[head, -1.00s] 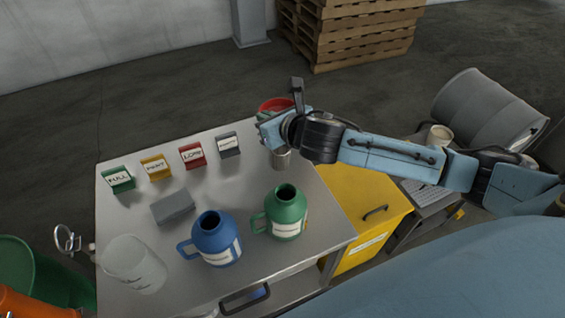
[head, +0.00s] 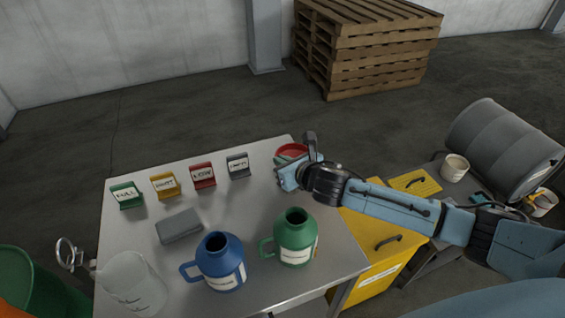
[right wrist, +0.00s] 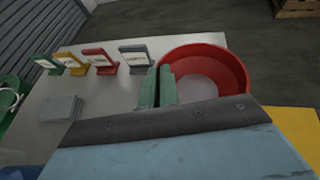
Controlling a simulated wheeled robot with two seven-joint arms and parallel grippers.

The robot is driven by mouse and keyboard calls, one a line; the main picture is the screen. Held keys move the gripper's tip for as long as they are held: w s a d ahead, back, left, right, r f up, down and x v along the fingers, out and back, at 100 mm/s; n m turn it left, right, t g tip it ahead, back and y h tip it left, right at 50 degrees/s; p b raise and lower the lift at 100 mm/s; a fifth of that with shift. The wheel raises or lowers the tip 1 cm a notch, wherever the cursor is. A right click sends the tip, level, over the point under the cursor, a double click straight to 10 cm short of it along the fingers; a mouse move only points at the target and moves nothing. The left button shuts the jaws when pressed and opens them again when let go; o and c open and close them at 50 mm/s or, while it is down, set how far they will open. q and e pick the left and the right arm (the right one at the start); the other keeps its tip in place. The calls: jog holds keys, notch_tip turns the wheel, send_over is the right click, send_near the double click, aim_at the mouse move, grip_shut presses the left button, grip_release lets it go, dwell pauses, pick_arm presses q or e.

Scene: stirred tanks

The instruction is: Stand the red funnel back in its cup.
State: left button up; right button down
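The red funnel (head: 291,151) is at the far right corner of the steel table, mouth up and roughly level. My right gripper (head: 284,160) is at its near left side. In the right wrist view the funnel (right wrist: 222,62) lies just right of the green fingertips (right wrist: 158,85), which are close together with its rim at them, so they look shut on its wall. The cup and the funnel's lower end are hidden behind my gripper in the head view. I cannot tell whether the spout is inside the cup. My left gripper is not in view.
Green, yellow, red and grey label stands (head: 203,176) line the back of the table. A grey block (head: 179,226), a blue jug (head: 220,263), a green jug (head: 295,240) and a clear beaker (head: 132,285) stand nearer. A yellow cabinet (head: 377,270) adjoins the right side.

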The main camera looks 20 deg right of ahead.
jog(key=shift+f, duration=0.35)
jog(key=c, duration=1.6)
grip_release()
jog(key=shift+c, duration=0.2)
jog(key=shift+r, duration=0.35)
jog(key=shift+s+r, duration=0.2)
jog(key=shift+s, duration=0.05)
jog(key=p+v, duration=0.1)
jog(key=v, duration=1)
jog(key=shift+s, duration=0.15)
